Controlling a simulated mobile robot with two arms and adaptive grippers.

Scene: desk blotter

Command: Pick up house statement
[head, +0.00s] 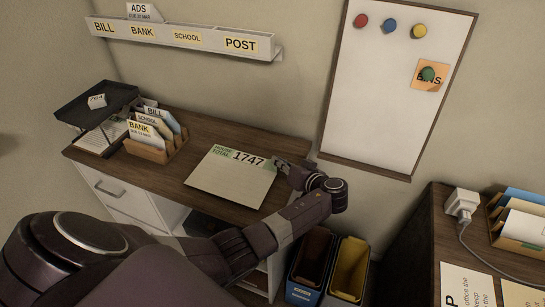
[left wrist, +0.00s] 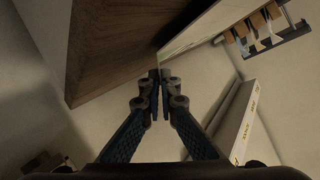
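The house statement (head: 232,182), a large pale sheet with a green strip reading "HOUSE TOTAL 1747", lies on the wooden desk in the head view. My left arm reaches across from the lower left. My left gripper (head: 282,166) is at the sheet's right edge, close to the wall. In the left wrist view the fingers of my left gripper (left wrist: 159,76) are brought together at the corner of the pale statement (left wrist: 188,36), with its edge between the tips. My forearm and wrist partly cover the desk's right end. My right gripper is not in view.
A file holder (head: 150,152) with BANK, SCHOOL and BILL cards and a dark tray (head: 97,100) stand on the desk's left. A labelled wall rack (head: 185,38) and a whiteboard (head: 390,90) hang behind.

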